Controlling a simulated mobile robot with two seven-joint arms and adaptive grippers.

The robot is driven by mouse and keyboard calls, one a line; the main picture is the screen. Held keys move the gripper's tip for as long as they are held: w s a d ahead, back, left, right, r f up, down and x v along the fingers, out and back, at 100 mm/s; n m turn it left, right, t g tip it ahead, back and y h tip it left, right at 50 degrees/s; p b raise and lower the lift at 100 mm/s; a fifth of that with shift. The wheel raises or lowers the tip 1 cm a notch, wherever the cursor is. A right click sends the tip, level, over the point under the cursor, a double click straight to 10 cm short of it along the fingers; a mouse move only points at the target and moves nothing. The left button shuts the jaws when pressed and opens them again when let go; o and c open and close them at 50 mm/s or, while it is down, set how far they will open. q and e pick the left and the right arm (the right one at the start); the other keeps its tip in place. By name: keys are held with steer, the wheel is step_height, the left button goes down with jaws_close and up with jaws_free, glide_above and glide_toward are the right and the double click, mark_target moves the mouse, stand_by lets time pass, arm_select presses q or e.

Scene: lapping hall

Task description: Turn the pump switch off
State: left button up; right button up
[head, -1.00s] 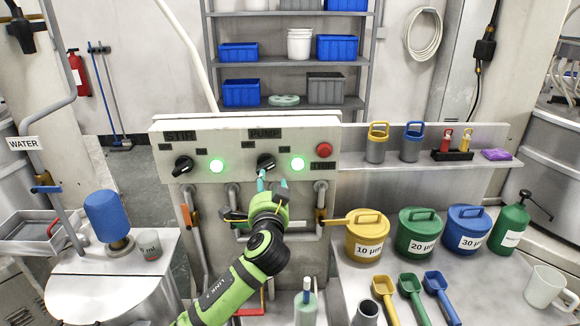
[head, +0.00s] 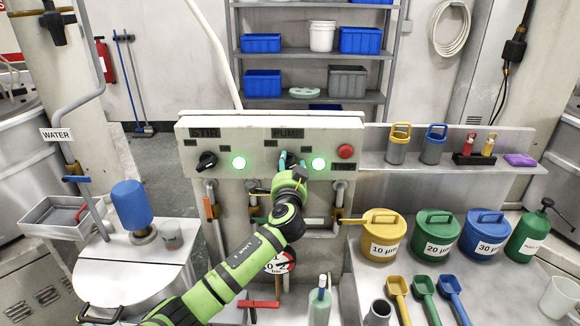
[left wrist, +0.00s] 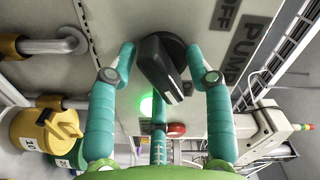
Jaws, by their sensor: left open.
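The pump switch is a black rotary knob (left wrist: 165,66) with a white pointer line, below the PUMP label (head: 288,133) on the white control panel. An OFF label (left wrist: 226,14) shows beside it in the left wrist view. The green pump lamp (head: 318,163) is lit. My left gripper (head: 291,158) is at the knob and hides most of it in the head view. In the left wrist view its teal fingers (left wrist: 161,54) are open, one on each side of the knob; I cannot tell whether they touch it. My right gripper is out of view.
The STIR knob (head: 206,161) and its lit green lamp (head: 239,162) are left of the pump switch. A red button (head: 345,151) is to the right. Pipes run below the panel. Labelled pots, including a yellow one (head: 380,238), stand on the right bench.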

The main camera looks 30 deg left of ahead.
arm_select(q)
jaws_close()
steer(key=shift+f+n+b, duration=0.15)
steer(key=shift+n+b, duration=0.45)
steer(key=shift+b, duration=0.4)
steer(key=n+b, duration=0.3)
steer(key=shift+b, duration=0.3)
steer(key=n+b, duration=0.2)
steer(key=n, duration=0.1)
steer(key=n+b, duration=0.1)
steer(key=shift+r+n, duration=0.25)
steer(key=shift+n, duration=0.05)
steer(key=shift+r+n+b, duration=0.2)
steer(key=shift+n+b, duration=0.7)
steer(key=shift+n, duration=0.6)
jaws_free()
steer(key=shift+r, duration=0.1)
